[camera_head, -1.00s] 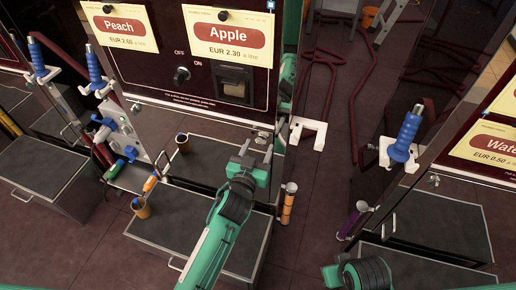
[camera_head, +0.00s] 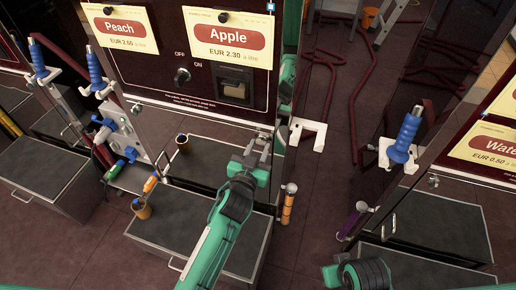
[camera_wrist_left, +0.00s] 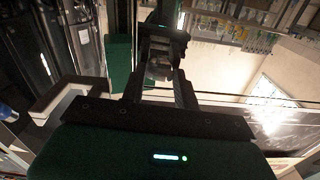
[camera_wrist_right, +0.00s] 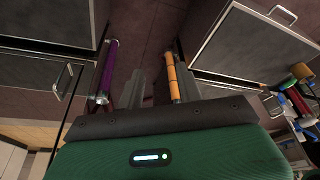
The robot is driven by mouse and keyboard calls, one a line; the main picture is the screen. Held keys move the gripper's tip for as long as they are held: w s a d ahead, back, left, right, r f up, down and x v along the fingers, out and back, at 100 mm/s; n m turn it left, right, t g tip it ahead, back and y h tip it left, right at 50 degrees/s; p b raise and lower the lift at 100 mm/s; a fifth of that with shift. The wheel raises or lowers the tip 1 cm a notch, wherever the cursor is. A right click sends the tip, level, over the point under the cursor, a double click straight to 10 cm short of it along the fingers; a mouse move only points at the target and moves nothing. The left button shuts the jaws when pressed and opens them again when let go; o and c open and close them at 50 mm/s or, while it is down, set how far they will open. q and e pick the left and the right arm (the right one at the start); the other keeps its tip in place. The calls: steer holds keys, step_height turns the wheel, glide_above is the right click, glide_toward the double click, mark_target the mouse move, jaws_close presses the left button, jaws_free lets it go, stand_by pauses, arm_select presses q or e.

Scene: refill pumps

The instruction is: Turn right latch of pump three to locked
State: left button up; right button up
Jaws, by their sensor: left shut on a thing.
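My left gripper (camera_head: 262,140) is at the lower right of the Apple pump's front (camera_head: 195,140), close to its right edge. Its fingers are shut on a small part there, which I take to be the right latch. The fingers cover most of it, so I cannot read its angle. In the left wrist view, the two dark fingers (camera_wrist_left: 160,62) are close together around a small dark piece. My right gripper is open and empty in the right wrist view (camera_wrist_right: 158,88). It hangs over the floor, between a purple cylinder (camera_wrist_right: 106,72) and an orange one (camera_wrist_right: 173,78).
A blue nozzle (camera_head: 405,138) hangs on a white holder at the right. A white bracket (camera_head: 308,132) stands off the pump's right side. Dark red hoses lie behind.

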arm_select(q)
steer(key=shift+a+m+p, duration=0.1)
steer(key=shift+m+p, duration=1.7)
steer(key=shift+m, duration=6.8)
arm_select(e)
step_height(320, 180, down, 9)
steer(key=g, duration=0.1)
steer(key=shift+s+r, duration=0.2)
steer(key=shift+f, duration=0.1)
arm_select(q)
steer(key=o, duration=1)
arm_select(e)
steer(key=shift+s, duration=0.3)
arm_select(q)
steer(key=shift+s, duration=0.1)
